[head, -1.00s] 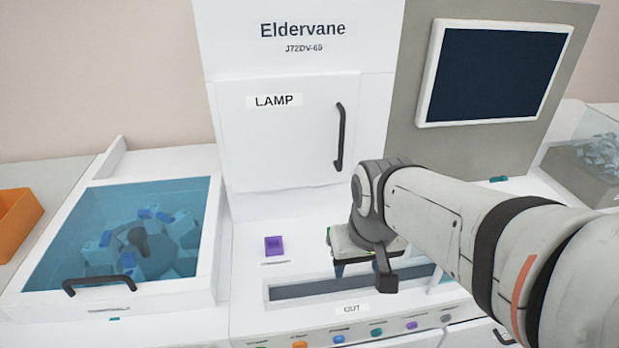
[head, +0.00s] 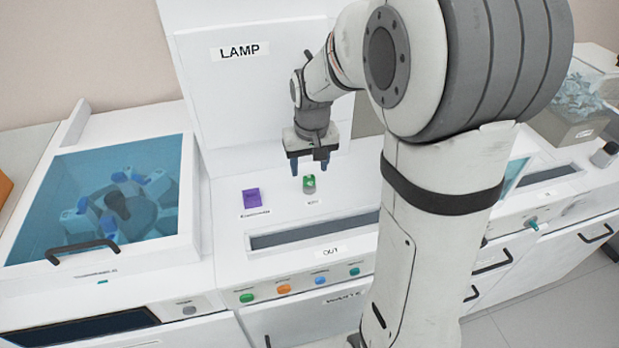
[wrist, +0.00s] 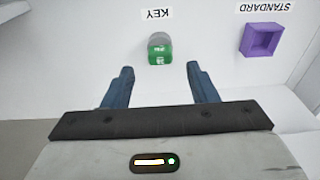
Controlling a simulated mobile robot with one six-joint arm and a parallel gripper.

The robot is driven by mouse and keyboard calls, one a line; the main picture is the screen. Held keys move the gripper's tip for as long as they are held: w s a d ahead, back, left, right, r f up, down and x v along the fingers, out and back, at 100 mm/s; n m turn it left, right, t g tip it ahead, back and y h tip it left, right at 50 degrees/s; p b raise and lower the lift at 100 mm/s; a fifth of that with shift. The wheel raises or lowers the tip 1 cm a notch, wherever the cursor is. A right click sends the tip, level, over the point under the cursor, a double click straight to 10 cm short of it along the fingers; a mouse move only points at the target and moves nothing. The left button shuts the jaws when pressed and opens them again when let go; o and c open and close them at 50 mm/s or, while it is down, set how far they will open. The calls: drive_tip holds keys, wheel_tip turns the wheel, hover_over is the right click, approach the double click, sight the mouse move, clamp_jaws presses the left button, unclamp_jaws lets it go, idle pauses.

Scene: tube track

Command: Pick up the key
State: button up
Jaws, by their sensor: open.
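The key (head: 309,184) is a small green and grey piece standing on the white panel, above its label. In the wrist view the key (wrist: 159,49) lies beyond my fingertips, roughly centred between them, beside the printed word KEY. My gripper (head: 308,168) is open and points down just above and behind the key. In the wrist view its two blue fingers (wrist: 160,68) are spread apart with nothing between them.
A purple square holder (head: 251,198), labelled STANDARD in the wrist view (wrist: 262,40), is left of the key. A long slot marked OUT (head: 290,238) lies in front. The LAMP door (head: 240,80) stands behind.

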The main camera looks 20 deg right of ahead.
sight(309, 177)
wheel_tip(309, 177, down, 4)
drive_tip(key=shift+f, duration=0.25)
clamp_jaws()
idle(0.5)
